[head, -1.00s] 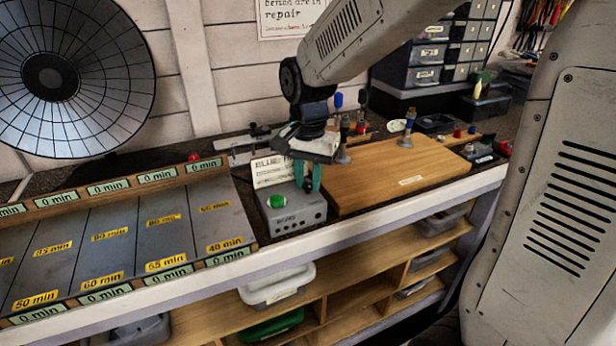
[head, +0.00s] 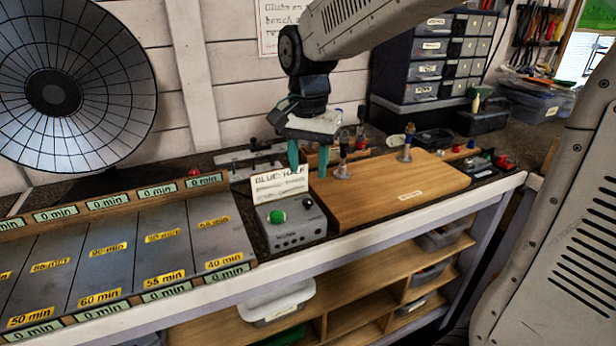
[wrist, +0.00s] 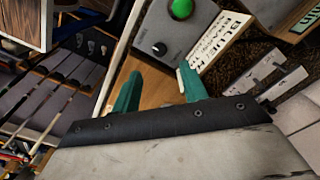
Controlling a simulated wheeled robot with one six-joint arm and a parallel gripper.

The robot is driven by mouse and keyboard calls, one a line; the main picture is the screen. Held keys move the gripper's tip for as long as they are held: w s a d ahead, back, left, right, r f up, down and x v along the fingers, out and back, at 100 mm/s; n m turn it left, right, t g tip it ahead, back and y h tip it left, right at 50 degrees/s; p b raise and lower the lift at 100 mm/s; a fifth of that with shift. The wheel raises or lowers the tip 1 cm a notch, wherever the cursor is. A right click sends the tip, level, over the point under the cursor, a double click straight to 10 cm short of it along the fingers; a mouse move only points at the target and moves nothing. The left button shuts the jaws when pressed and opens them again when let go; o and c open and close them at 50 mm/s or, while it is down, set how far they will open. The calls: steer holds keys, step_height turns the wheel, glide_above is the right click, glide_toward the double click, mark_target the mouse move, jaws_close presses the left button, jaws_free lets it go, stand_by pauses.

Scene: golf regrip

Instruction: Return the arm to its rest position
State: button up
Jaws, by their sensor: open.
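My gripper (head: 308,158) hangs with its green fingers pointing down above the back left part of the wooden board (head: 385,195). Its fingers are apart with nothing between them, and they also show in the wrist view (wrist: 158,88). Behind the gripper my arm reaches up to the right. A grey box (head: 290,232) with a green button (head: 277,216) and a black knob stands in front of and below the gripper, apart from it. A white card (head: 279,184) with "BLUE" lettering stands behind the box.
Metal posts with coloured tops (head: 408,142) stand on the board near the gripper. A slotted grey tray (head: 125,255) with minute labels lies to the left. A black dish (head: 60,85) stands at the back left. Drawer cabinets (head: 435,60) stand at the back right.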

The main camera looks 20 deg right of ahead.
steer(key=shift+r, duration=0.25)
stand_by(0.3)
steer(key=shift+n, duration=0.4)
steer(key=s+d+n, duration=0.1)
steer(key=s+n, duration=0.3)
steer(key=s, duration=0.7)
steer(key=s+d+n+t, duration=0.1)
steer(key=s+n, duration=0.3)
steer(key=s, duration=0.7)
steer(key=shift+s+d+f, duration=0.35)
steer(key=shift+s+d, duration=0.05)
steer(key=shift+d, duration=0.2)
